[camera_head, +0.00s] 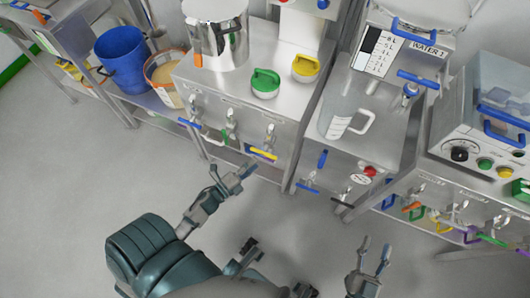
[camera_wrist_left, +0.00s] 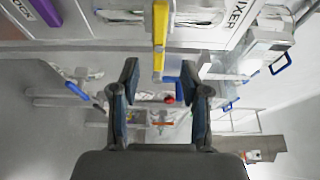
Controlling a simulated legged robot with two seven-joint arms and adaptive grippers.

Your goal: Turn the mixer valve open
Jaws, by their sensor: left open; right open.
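A yellow valve handle (camera_head: 263,154) lies crosswise at the right end of the front panel of the left steel bench. In the left wrist view, the yellow handle (camera_wrist_left: 160,24) is at the top centre, beside a label reading MIXER (camera_wrist_left: 238,18). My left gripper (camera_head: 232,174) is open and empty, a little to the left of and below the yellow handle in the head view. In the left wrist view its two fingers (camera_wrist_left: 160,76) are spread, with the handle beyond them and between their lines. My right gripper (camera_head: 375,248) is open and empty, away from the bench, lower right.
A clear jug (camera_head: 340,123) is on the middle bench. The right bench carries several coloured handles. Floor between is clear.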

